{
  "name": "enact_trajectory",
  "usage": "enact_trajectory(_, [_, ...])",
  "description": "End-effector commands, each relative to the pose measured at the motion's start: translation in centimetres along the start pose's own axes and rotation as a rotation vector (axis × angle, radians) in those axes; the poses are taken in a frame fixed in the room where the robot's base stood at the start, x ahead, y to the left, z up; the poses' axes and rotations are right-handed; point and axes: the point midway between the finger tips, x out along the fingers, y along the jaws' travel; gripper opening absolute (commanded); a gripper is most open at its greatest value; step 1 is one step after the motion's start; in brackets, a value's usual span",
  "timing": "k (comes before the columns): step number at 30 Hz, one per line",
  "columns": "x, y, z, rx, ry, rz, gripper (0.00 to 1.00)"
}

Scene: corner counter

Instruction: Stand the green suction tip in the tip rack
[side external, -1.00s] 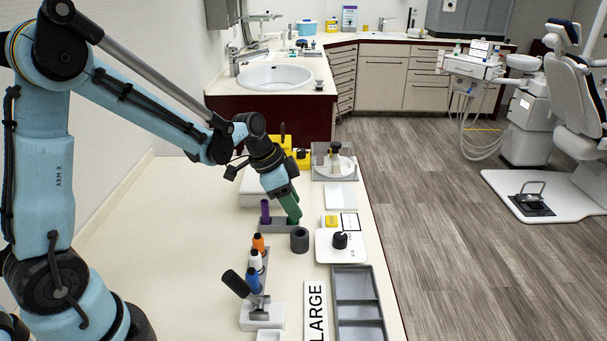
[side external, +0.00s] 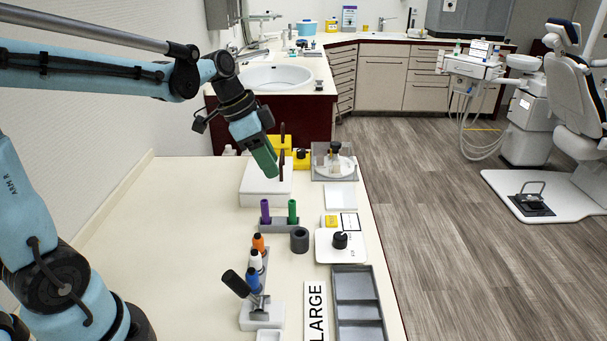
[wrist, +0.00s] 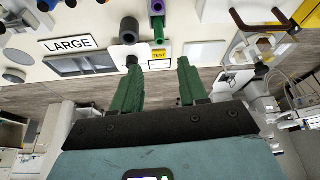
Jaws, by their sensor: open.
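The green suction tip (side external: 292,211) stands upright in the right end of the grey tip rack (side external: 280,226), beside an upright purple tip (side external: 265,211). My gripper (side external: 272,172) is raised above and behind the rack, apart from both tips. Its green fingers are spread in the wrist view (wrist: 159,68), with nothing between them. The wrist view shows the purple tip at the top edge, but the tips and rack are partly cut off there.
A dark grey cylinder (side external: 299,240) stands right of the rack. Orange, white and blue-topped items stand in front, near a grey compartment tray (side external: 357,312) and a LARGE sign (side external: 316,312). A white block (side external: 265,186) lies behind. The counter's left side is clear.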

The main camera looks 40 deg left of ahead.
Motion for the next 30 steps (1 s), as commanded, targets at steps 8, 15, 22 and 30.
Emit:
enact_trajectory(8, [-0.9, 2.8, 0.8, -0.120, 0.002, -0.077, 0.43])
enact_trajectory(15, [-0.9, 7.3, 3.1, -0.370, 0.081, -0.230, 0.43])
enact_trajectory(22, [-0.2, 9.5, 4.8, -0.530, 0.186, -0.305, 0.43])
enact_trajectory(30, [0.1, 9.9, 5.2, -0.577, 0.221, -0.320, 0.43])
